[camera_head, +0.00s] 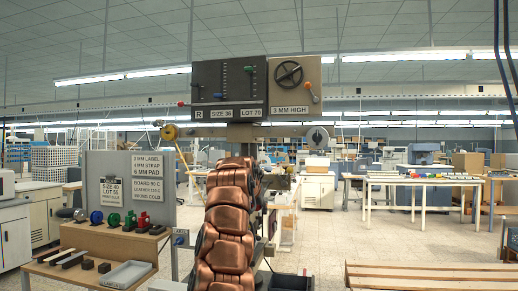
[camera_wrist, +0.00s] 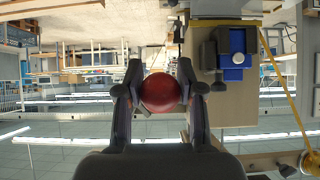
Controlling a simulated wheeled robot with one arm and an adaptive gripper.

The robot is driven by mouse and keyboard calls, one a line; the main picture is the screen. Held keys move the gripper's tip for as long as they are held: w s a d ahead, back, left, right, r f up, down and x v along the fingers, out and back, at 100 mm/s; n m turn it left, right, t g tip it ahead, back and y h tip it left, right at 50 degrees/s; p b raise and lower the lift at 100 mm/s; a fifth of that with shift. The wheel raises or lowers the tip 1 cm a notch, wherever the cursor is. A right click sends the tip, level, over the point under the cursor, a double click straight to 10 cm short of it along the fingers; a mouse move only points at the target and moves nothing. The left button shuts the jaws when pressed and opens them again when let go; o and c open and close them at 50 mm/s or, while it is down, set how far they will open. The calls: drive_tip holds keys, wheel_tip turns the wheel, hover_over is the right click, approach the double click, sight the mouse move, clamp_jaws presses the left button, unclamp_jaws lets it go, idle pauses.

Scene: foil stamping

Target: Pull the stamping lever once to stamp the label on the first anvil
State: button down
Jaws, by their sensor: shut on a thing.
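In the wrist view my gripper (camera_wrist: 159,88) is shut on a red ball-shaped knob (camera_wrist: 160,93), one finger on each side of it. It looks like the stamping lever's knob; its rod is hidden. To the right of the knob is part of the press with a blue block (camera_wrist: 237,42). In the head view the press's upper panel (camera_head: 214,82) stands behind my copper-coloured arm, with sliders, a handwheel (camera_head: 288,73) and an orange knob (camera_head: 316,99). My arm hides my gripper there. I cannot make out the label or the first anvil.
A wooden bench (camera_head: 66,243) at the left holds blue, green and red tools, dark blocks and a grey tray (camera_head: 126,274). A sign board (camera_head: 132,204) stands behind them. A yellow reel (camera_head: 169,132) sits left of the press. Open floor lies to the right, beyond a slatted wooden surface (camera_head: 430,275).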

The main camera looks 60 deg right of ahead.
drive_tip(key=shift+s+a+r+p, duration=0.1)
drive_tip(key=shift+a+r+p, duration=0.1)
drive_tip(key=shift+r+p, duration=0.65)
drive_tip(key=shift+a+r+p, duration=0.15)
drive_tip(key=shift+r+p, duration=0.5)
drive_tip(key=shift+r, duration=0.4)
wheel_tip(320, 180, up, 3)
drive_tip(key=p, duration=0.3)
drive_tip(key=shift+r, duration=0.15)
wheel_tip(320, 180, up, 3)
drive_tip(key=p, duration=0.3)
drive_tip(key=w+d+r+p, duration=0.1)
drive_tip(key=d+r+p, duration=0.3)
drive_tip(key=r+p, duration=0.6)
drive_tip(key=p, duration=0.4)
drive_tip(key=shift+w, duration=0.25)
drive_tip(key=c, duration=1)
unclamp_jaws()
drive_tip(key=shift+a, duration=0.1)
drive_tip(key=o, duration=0.4)
drive_tip(key=shift+f, duration=0.2)
drive_tip(key=shift+c, duration=0.2)
